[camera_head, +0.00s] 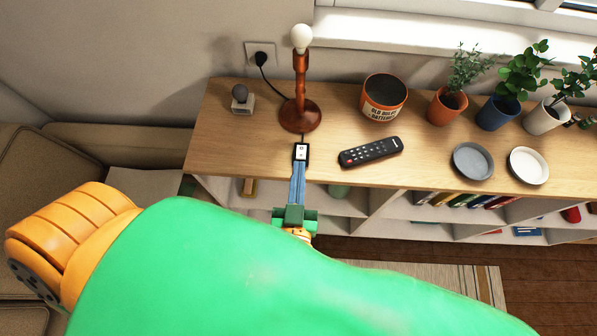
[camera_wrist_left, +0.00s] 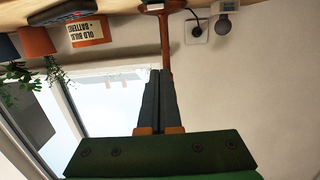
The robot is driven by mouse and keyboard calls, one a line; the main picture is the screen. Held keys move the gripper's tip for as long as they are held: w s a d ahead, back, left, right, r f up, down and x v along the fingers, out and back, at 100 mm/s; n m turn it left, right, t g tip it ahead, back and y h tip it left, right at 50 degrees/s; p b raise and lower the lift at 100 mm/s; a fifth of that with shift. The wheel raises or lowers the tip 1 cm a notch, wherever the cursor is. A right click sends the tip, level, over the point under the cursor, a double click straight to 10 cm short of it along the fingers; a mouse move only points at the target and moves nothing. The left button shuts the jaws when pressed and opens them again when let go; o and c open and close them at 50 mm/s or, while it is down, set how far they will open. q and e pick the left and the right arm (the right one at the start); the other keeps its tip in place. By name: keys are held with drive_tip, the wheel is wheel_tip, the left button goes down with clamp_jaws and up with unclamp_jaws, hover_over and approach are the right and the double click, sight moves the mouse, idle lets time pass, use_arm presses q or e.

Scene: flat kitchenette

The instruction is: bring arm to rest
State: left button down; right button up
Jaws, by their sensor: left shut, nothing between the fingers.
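My left gripper (camera_head: 299,170) is shut and empty. Its blue-grey fingers reach over the front edge of the wooden shelf top, with the tips at a small black-and-white switch (camera_head: 301,152); I cannot tell whether they touch it. In the left wrist view, which looks upside down, the shut fingers (camera_wrist_left: 160,75) point toward the lamp's brown stem (camera_wrist_left: 166,45). The lamp (camera_head: 300,80) stands upright with a bare white bulb, just behind the switch. My green and orange left arm fills the lower part of the head view. My right gripper is not in view.
The shelf top (camera_head: 230,150) also holds a remote (camera_head: 371,151), an orange-and-black battery pot (camera_head: 383,98), two small dishes (camera_head: 473,160) and potted plants (camera_head: 447,105). A small grey-knobbed object (camera_head: 242,99) stands left of the lamp. A sofa (camera_head: 50,170) is at the left.

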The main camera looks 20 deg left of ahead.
use_arm(q)
drive_tip(key=shift+s+d+r, duration=0.1)
drive_tip(key=shift+s, duration=0.1)
idle(0.3)
